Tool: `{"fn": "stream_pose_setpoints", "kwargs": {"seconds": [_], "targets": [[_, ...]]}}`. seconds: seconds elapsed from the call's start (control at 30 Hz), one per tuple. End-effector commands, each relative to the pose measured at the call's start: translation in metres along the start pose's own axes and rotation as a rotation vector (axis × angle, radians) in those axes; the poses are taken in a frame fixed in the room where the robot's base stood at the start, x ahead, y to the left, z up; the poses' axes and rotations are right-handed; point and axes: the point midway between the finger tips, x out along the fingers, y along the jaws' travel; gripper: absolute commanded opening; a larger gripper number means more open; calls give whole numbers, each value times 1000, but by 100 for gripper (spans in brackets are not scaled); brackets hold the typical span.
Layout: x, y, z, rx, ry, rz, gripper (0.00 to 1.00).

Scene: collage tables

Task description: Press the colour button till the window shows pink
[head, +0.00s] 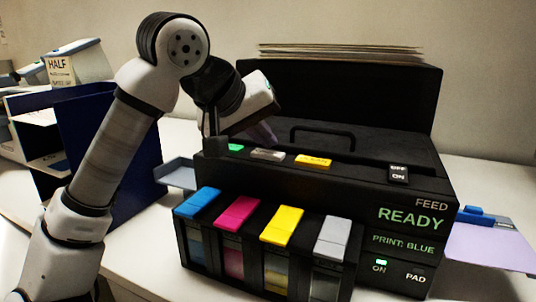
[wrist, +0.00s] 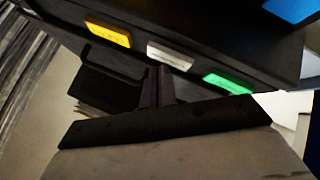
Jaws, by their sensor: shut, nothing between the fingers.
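A black printer (head: 315,187) stands on the white table. Its window (head: 403,244) reads "PRINT: BLUE". Three buttons sit in a row on its top: green (head: 236,148), pale grey (head: 268,154) and yellow-orange (head: 313,161). I cannot read their labels. In the wrist view the row runs yellow (wrist: 108,34), pale grey (wrist: 170,55), green (wrist: 227,83). My gripper (head: 268,138) is shut and empty, over the printer's top just behind the pale grey button. Its fingertips (wrist: 158,70) show close to that button in the wrist view. I cannot tell whether they touch it.
Blue, magenta, yellow and grey cartridges (head: 237,213) line the printer's front. A "READY" feed display (head: 410,218), an ON/OFF switch (head: 398,173) and a lit pad indicator (head: 381,262) are at its right. A handle (head: 322,136) rises behind the buttons. A dark blue rack (head: 115,150) stands left.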

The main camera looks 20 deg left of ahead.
Motion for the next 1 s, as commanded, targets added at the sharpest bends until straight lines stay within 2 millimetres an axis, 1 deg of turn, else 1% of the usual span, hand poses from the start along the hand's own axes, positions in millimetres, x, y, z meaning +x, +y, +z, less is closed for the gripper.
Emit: {"fn": "stream_pose_setpoints", "kwargs": {"seconds": [1.0], "targets": [[6,-4,4,0,0,0,0]]}}
